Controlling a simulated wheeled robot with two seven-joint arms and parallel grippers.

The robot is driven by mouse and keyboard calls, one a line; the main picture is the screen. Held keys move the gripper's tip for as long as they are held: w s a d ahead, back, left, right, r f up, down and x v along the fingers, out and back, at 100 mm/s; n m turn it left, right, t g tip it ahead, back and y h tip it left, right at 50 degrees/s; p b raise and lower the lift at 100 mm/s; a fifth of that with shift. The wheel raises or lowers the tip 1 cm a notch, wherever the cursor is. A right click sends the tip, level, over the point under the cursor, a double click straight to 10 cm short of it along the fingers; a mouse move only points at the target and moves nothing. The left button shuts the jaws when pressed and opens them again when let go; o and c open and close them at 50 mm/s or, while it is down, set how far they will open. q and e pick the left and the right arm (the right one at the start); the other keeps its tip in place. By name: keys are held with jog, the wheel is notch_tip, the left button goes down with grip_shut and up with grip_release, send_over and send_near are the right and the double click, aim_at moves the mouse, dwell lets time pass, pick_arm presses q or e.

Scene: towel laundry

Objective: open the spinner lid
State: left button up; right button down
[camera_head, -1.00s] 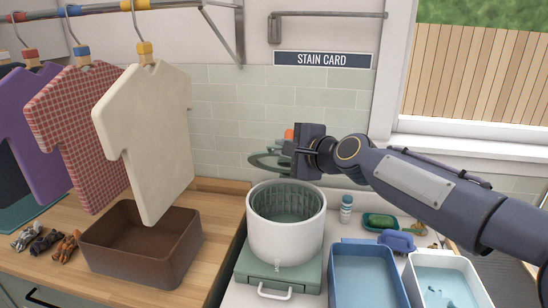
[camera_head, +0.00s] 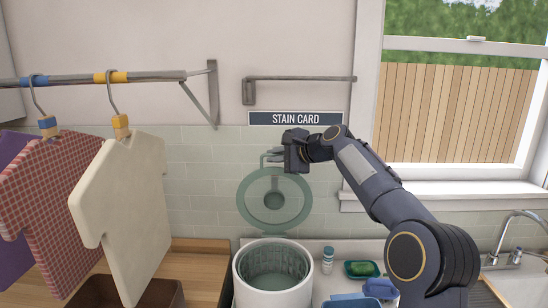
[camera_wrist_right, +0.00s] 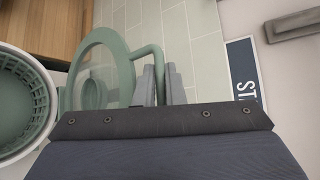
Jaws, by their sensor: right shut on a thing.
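The spinner (camera_head: 272,277) is a white round tub with a green ribbed basket inside, and its top is uncovered. Its green lid (camera_head: 243,200), a see-through ring with a round centre piece, stands upright behind the tub against the tiled wall. My right gripper (camera_head: 272,158) is at the top of the lid, shut on its handle. In the right wrist view the gripper fingers (camera_wrist_right: 161,85) close around the green handle (camera_wrist_right: 147,52) at the lid's edge. The tub's basket (camera_wrist_right: 15,100) shows at the left there. My left gripper is not in view.
Hanging shirts (camera_head: 125,210) and a brown bin (camera_head: 95,293) are at the left. A small bottle (camera_head: 327,262), a green soap dish (camera_head: 361,269) and a blue item (camera_head: 380,288) sit right of the tub. A sink tap (camera_head: 515,240) is at the far right. A wall rail (camera_head: 310,79) is above.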

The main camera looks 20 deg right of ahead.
jog(key=shift+w+d+f+m+g+p, duration=0.15)
jog(key=shift+w+d+g+p, duration=0.1)
jog(key=shift+w, duration=0.4)
jog(key=shift+w+d+r+m+g+p, duration=0.15)
jog(key=shift+w+d, duration=0.1)
jog(key=shift+w, duration=0.35)
jog(key=shift+f, duration=0.1)
jog(key=c, duration=1.5)
grip_release()
jog(key=shift+w, duration=0.1)
jog(key=shift+b+v, duration=1)
jog(key=shift+v, duration=3)
